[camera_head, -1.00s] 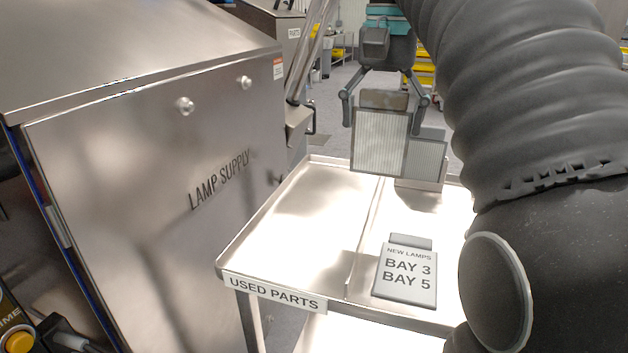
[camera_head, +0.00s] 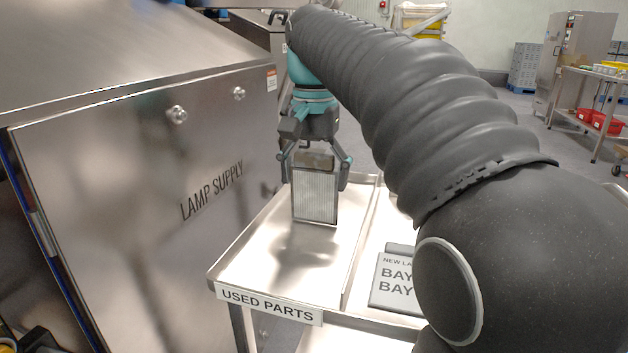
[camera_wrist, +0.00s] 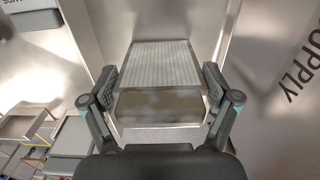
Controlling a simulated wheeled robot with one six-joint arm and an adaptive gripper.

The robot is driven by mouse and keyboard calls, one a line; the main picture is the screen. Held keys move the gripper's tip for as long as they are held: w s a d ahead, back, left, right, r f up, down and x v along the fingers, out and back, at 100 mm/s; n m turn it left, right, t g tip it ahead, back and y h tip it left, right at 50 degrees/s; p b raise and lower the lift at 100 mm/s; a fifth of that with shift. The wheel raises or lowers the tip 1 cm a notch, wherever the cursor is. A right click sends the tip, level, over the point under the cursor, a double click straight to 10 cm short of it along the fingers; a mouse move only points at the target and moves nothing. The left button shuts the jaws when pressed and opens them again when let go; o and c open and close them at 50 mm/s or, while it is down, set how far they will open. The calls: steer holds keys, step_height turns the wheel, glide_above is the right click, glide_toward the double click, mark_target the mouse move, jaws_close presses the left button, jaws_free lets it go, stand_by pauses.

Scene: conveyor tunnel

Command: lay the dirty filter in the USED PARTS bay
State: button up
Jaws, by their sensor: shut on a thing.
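The dirty filter (camera_head: 315,198) is a grey pleated panel with a brownish, stained end block. My gripper (camera_head: 315,170) is shut on it at that block and holds it hanging upright over the left half of a steel cart. That half is the USED PARTS bay (camera_head: 262,268), with its label on the front edge. A shadow lies on the bay in front of the filter; its lower edge appears above the tray. In the wrist view, the filter (camera_wrist: 160,65) sits between the two fingers (camera_wrist: 159,88), with the stained block nearest me.
A divider splits the cart. A NEW LAMPS card (camera_head: 393,285) lies in the right bay, partly behind my arm. The LAMP SUPPLY cabinet (camera_head: 150,210) stands close on the left. Another pleated panel (camera_wrist: 72,136) shows at left in the wrist view.

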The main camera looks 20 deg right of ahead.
mark_target(314, 154)
steer(key=shift+f, duration=0.25)
steer(key=o, duration=1.4)
steer(key=shift+o, duration=0.2)
steer(key=shift+r, duration=0.15)
steer(key=shift+r+p, duration=0.95)
steer(key=shift+r, duration=2.85)
